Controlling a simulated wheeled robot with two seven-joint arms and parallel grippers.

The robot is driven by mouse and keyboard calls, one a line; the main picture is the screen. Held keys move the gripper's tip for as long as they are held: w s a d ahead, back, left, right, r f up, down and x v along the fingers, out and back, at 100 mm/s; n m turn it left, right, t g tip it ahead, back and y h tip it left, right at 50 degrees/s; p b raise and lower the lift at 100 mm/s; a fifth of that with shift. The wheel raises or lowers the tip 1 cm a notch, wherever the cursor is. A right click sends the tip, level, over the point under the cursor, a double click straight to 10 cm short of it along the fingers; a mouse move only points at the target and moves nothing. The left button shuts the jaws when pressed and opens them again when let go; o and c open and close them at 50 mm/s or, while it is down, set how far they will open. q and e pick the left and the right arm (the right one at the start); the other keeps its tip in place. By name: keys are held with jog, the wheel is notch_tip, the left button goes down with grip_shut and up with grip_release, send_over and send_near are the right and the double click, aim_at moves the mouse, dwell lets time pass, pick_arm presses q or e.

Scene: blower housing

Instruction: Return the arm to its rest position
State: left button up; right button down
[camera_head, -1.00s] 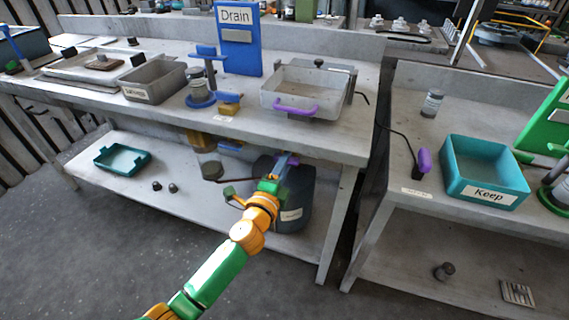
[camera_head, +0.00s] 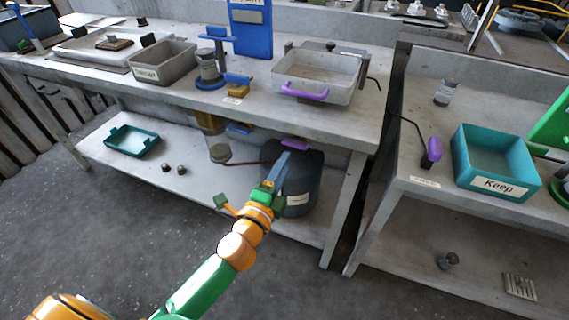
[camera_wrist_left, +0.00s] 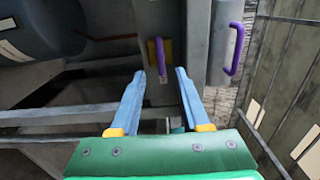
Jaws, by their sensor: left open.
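My left arm comes in from the lower left in the head view, with green and orange links. Its gripper (camera_head: 284,164) has blue fingers and is in front of the dark drum (camera_head: 303,190) under the bench. In the left wrist view the two blue fingers (camera_wrist_left: 160,73) stand apart with nothing between them. A purple handle (camera_wrist_left: 161,58) shows beyond the fingertips, and a second purple handle (camera_wrist_left: 233,48) is to the right. My right gripper is not in view.
The bench (camera_head: 225,112) edge overhangs the drum and lower shelf (camera_head: 115,178). On the bench, a grey tray (camera_head: 322,78) has a purple handle (camera_head: 305,93). A teal "Keep" bin (camera_head: 492,160) stands on the right table. The floor (camera_head: 70,230) at front left is clear.

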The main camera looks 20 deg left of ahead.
pick_arm(q)
jog(key=s+a+f+n+g+p, duration=0.1)
jog(key=s+f+n+g+p, duration=0.35)
jog(key=f, duration=0.55)
jog(key=s+a+f+n+g+p, duration=0.2)
jog(key=s+f+n+g+p, duration=0.3)
jog(key=f, duration=0.6)
jog(key=s+f+n+g, duration=0.2)
jog(key=s+f, duration=0.1)
jog(key=s, duration=0.6)
jog(key=s+f+n+g+p, duration=0.1)
jog(key=s+f+n+g, duration=0.1)
jog(key=s, duration=0.8)
jog(key=s+f+n+g+p, duration=0.1)
jog(key=s+f+n+g, duration=0.1)
jog(key=s, duration=0.8)
notch_tip(320, 180, down, 3)
jog(key=shift+r+n+g+y, duration=0.15)
jog(key=shift+n+g+y, duration=0.2)
jog(key=shift+g, duration=0.4)
jog(key=shift+a, duration=0.1)
